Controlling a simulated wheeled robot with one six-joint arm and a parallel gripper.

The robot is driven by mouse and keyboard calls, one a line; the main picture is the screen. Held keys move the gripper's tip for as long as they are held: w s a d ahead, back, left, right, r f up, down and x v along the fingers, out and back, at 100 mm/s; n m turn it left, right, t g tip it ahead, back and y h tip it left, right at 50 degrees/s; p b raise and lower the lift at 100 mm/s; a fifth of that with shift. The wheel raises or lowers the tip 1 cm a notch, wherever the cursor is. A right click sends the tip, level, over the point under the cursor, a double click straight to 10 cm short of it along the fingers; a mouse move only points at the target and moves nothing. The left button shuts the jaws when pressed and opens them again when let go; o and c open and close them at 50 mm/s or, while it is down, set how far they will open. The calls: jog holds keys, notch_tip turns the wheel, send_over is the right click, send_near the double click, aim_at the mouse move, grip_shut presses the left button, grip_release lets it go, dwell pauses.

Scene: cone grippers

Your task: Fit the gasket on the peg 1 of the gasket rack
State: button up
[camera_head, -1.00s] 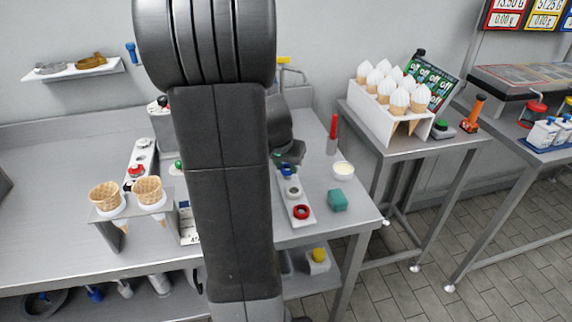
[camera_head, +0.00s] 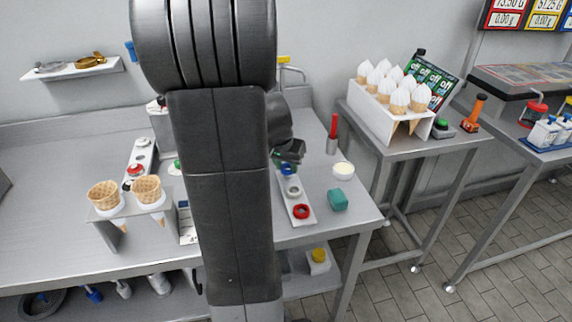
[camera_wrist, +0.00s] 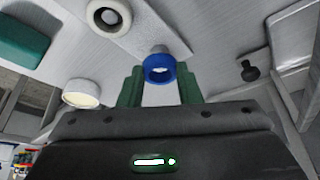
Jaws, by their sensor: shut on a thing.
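A blue ring gasket (camera_wrist: 158,69) sits between the green fingertips of my gripper (camera_wrist: 160,88) in the wrist view. My gripper is shut on it. A short grey peg (camera_wrist: 159,49) of the rack shows right beside the ring's far edge; I cannot tell whether the ring is around it. The gasket rack, a white strip (camera_head: 305,222), lies on the table in the head view, with a red ring (camera_head: 301,211) at its near end and a whitish ring (camera_head: 293,190) in the middle. My gripper (camera_head: 288,160) is at the rack's far end, partly hidden by my arm.
A teal block (camera_head: 338,200), a cream-topped bowl (camera_head: 343,170) and a red stick in a holder (camera_head: 332,135) stand right of the rack. A cone stand (camera_head: 110,236) is at left. My arm hides the table's middle.

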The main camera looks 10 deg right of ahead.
jog(key=shift+f, duration=0.15)
jog(key=shift+f+b, duration=0.9)
jog(key=shift+b, duration=0.1)
jog(key=o, duration=1)
jog(key=p+v, duration=0.1)
jog(key=v, duration=1.2)
jog(key=shift+s+r, duration=0.1)
jog(key=shift+r, duration=0.3)
jog(key=shift+f, duration=0.15)
